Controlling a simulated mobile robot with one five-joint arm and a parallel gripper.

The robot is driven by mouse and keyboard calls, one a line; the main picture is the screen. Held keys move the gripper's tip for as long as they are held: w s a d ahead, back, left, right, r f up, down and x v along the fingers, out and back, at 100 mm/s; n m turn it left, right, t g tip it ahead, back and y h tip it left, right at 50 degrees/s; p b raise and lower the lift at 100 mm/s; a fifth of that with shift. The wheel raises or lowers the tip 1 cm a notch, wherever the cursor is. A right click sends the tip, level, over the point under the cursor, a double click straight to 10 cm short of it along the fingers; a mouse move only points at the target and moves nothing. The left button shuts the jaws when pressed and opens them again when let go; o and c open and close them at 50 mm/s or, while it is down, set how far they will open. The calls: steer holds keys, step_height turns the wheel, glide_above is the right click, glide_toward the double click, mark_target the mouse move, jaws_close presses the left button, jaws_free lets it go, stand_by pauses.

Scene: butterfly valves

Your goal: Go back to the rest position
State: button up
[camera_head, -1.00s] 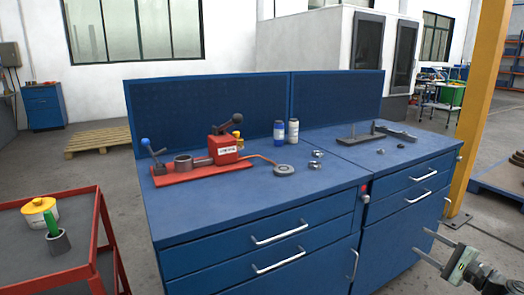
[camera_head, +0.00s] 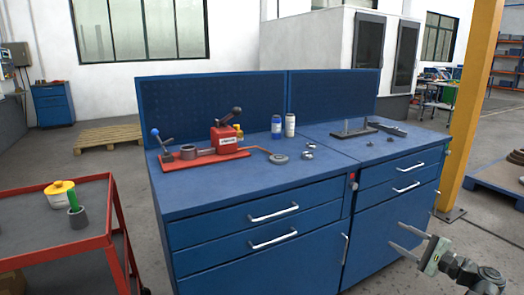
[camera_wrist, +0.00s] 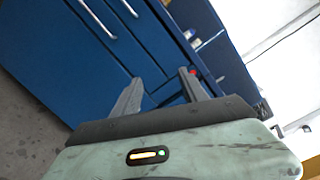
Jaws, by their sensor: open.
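My gripper (camera_head: 406,242) is at the lower right of the head view, in front of the blue workbench (camera_head: 300,230). Its two fingers are apart with nothing between them. In the wrist view my gripper (camera_wrist: 160,92) also shows open and empty, with the blue drawer fronts (camera_wrist: 85,50) beyond its fingertips. A red fixture (camera_head: 222,140) with black-knobbed and blue-knobbed levers stands on a red base plate on the bench top. A grey round disc (camera_head: 278,158) and small metal parts (camera_head: 308,151) lie to its right.
A red cart (camera_head: 40,245) at the left carries a yellow-lidded container (camera_head: 60,193) and a grey ring with a green piece. Two bottles (camera_head: 283,126) stand near the back panel. A yellow post (camera_head: 472,110) rises right of the bench. Floor is clear between cart and bench.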

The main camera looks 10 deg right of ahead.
steer(key=w+a+f+n+g+y, duration=0.2)
steer(key=w+a, duration=0.2)
steer(key=a, duration=0.5)
steer(key=w+a+f+n+g+y, duration=0.15)
steer(key=w+a, duration=0.25)
steer(key=a, duration=0.5)
steer(key=w+a+f+n+g+y, duration=0.1)
steer(key=w+a+n+g+y, duration=0.15)
steer(key=w+a, duration=0.45)
steer(key=s+a+f+n+g+h, duration=0.2)
steer(key=s+a+f+n+g, duration=0.3)
steer(key=a, duration=0.7)
steer(key=a+f+n+g+h, duration=0.1)
steer(key=a+f+n+g, duration=0.15)
steer(key=a+f, duration=0.65)
steer(key=s+a+f+n+g+h, duration=0.2)
steer(key=s+f+n+g+h, duration=0.15)
steer(key=s+f+h, duration=0.2)
steer(key=d+n+h, duration=0.2)
steer(key=d+h, duration=0.2)
steer(key=d, duration=0.3)
step_height(320, 180, up, 31)
steer(key=a+p, duration=0.1)
steer(key=p, duration=2.9)
steer(key=shift+s, duration=0.35)
